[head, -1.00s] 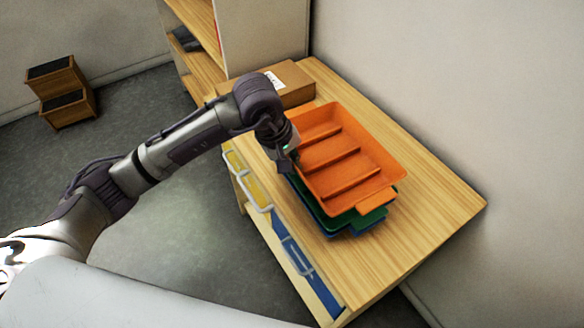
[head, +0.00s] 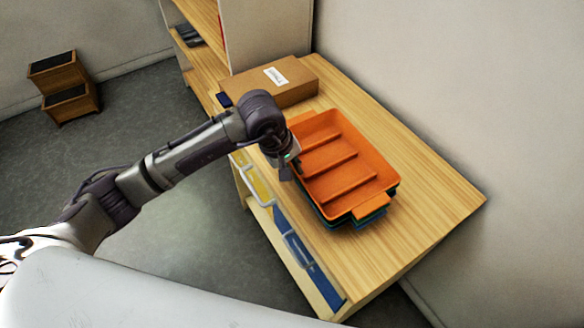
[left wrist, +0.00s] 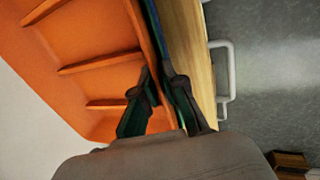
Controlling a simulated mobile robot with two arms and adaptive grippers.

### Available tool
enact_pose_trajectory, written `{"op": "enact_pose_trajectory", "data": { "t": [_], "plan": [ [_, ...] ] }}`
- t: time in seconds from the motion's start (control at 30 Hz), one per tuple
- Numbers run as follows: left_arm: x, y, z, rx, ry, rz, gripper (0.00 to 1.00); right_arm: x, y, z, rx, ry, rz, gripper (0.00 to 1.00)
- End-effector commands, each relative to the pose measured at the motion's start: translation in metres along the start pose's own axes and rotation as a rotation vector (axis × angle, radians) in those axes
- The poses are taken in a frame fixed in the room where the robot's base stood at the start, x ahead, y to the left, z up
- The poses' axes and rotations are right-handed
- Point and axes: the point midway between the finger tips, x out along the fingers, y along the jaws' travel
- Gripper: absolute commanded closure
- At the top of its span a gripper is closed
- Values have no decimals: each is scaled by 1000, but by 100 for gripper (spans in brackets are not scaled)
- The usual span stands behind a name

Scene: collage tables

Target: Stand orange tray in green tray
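The orange tray (head: 338,165), with several cross ribs, sits level and low over the green tray (head: 338,222). Only a thin edge of the green tray shows below it, above a blue tray edge. I cannot tell from this angle whether the orange tray is fully seated. My left gripper (head: 294,172) is at the orange tray's left long side. In the left wrist view its fingers (left wrist: 157,72) straddle the orange side wall, one inside and one outside, close against it. My right gripper is not in view.
The trays stand on a wooden table (head: 430,200). A cardboard box (head: 270,82) lies behind them, near a shelf unit (head: 262,35). Yellow and blue drawer fronts with handles face left. The table's right side is clear. A wooden step stool (head: 65,88) stands far left.

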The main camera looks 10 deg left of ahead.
Motion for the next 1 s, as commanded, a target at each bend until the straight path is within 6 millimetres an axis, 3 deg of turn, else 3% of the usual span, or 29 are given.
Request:
{"op": "enact_pose_trajectory", "data": {
  "t": [0.03, 0.07, 0.67, 0.83, 1.0],
  "plan": [
    [9, -6, 5, 0, -12, -17, 73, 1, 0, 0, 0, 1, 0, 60],
    [9, -6, 5, -1, -12, -17, 69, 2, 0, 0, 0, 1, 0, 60],
    [3, -2, 3, 0, -7, -8, 69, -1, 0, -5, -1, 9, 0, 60],
    [-8, 1, 3, 0, -6, -7, 69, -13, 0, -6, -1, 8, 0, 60],
    [-42, 0, 0, 4, 1, -2, 69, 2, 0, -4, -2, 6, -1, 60]
  ]
}}
